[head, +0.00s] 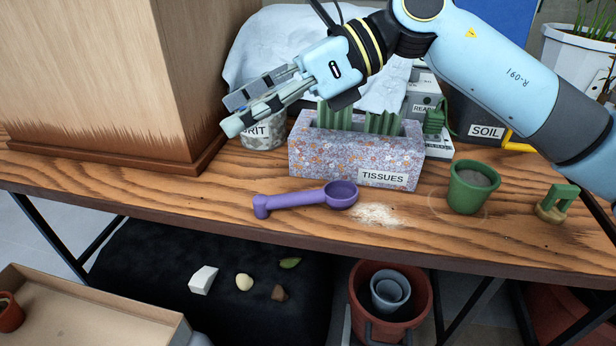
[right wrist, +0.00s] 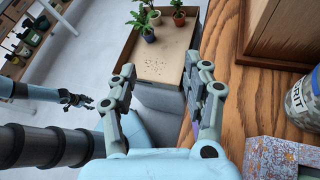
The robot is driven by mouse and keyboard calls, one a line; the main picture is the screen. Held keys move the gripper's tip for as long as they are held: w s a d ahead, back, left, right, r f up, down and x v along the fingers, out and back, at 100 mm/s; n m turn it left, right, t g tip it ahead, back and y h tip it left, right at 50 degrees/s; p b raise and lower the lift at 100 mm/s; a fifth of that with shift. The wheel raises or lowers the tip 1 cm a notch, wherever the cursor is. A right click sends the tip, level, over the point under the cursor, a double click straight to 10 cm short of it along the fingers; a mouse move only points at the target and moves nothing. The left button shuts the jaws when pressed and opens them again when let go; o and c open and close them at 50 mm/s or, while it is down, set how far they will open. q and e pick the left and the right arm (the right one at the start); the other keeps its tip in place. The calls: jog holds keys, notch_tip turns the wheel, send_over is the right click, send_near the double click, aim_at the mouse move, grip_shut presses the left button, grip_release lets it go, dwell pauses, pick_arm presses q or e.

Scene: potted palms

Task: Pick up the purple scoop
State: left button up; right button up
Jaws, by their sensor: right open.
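The purple scoop (head: 300,198) lies on the wooden bench in the head view, its bowl to the right and its handle end to the left, near the front edge. My right gripper (head: 231,114) is open and empty, above and to the left of the scoop, in front of the grit jar and apart from the scoop. In the right wrist view, its spread fingers (right wrist: 165,76) have nothing held between them; most of the scoop is hidden there. My left gripper (right wrist: 80,99) shows small at the left of that view, away from the bench; its jaws are too small to judge.
A floral tissue box (head: 350,158) stands behind the scoop, with the grit jar (head: 262,135) to its left. Spilled pale grains (head: 378,214) and a green pot (head: 472,187) are to the right. A large wooden box (head: 110,80) blocks the left. Bench around the scoop's handle is clear.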

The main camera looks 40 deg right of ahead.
jog(key=d+f+n+g+h, duration=0.2)
jog(key=d+f+h, duration=0.1)
jog(key=d+f, duration=0.15)
jog(key=g+h, duration=0.1)
jog(key=h, duration=0.3)
send_near(310, 192)
jog(key=shift+g+h, duration=0.3)
jog(key=f, duration=0.1)
jog(key=w+a+f, duration=0.1)
jog(key=f+b, duration=0.1)
jog(key=shift+w+a+f, duration=0.2)
jog(key=shift+w+f, duration=0.1)
jog(key=shift+w, duration=0.05)
jog(key=x, duration=0.5)
jog(key=shift+s+a+f, duration=0.2)
jog(key=shift+a+f, duration=0.15)
grip_shut()
